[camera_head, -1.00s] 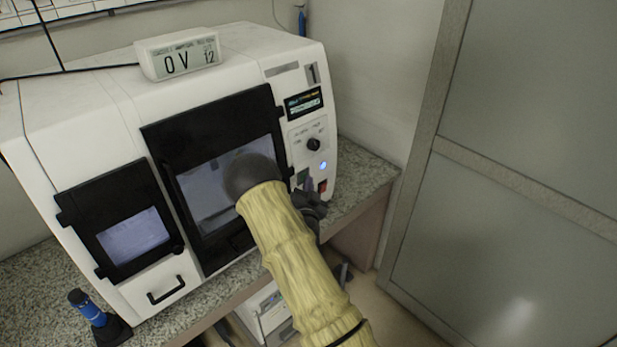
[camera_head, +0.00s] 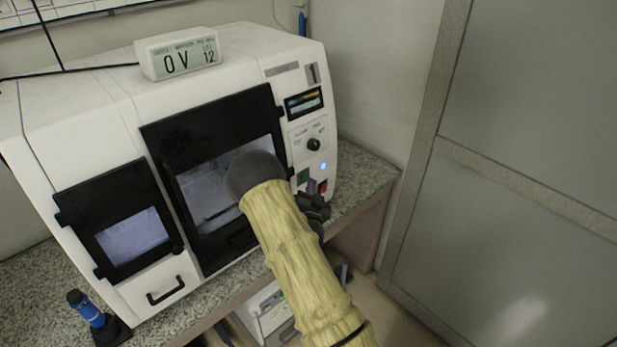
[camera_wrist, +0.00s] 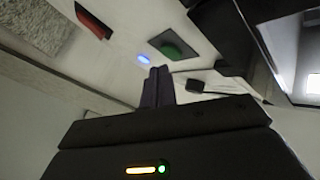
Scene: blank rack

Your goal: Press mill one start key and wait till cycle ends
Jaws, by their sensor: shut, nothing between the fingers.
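The white mill (camera_head: 105,95) with a "1" tag stands on the counter. Its green key (camera_head: 303,176) and red key (camera_head: 322,186) sit low on the right panel, below a blue light (camera_head: 323,166). The wrist view also shows the green key (camera_wrist: 173,46), red key (camera_wrist: 93,22) and lit blue light (camera_wrist: 143,58). My gripper (camera_head: 311,187) is shut and empty, in front of this panel. In the wrist view its fingertips (camera_wrist: 158,72) are beside the green key, not covering it. I cannot tell whether they touch the panel. The mill's small display (camera_head: 304,102) is unreadable.
The mill's dark door (camera_head: 205,125) is shut, with my arm across its window. A blue-and-black tool (camera_head: 88,310) stands at the counter's front left. A white box (camera_head: 177,52) reading "0V 12" sits on top. A grey cabinet or door (camera_head: 520,150) is at the right.

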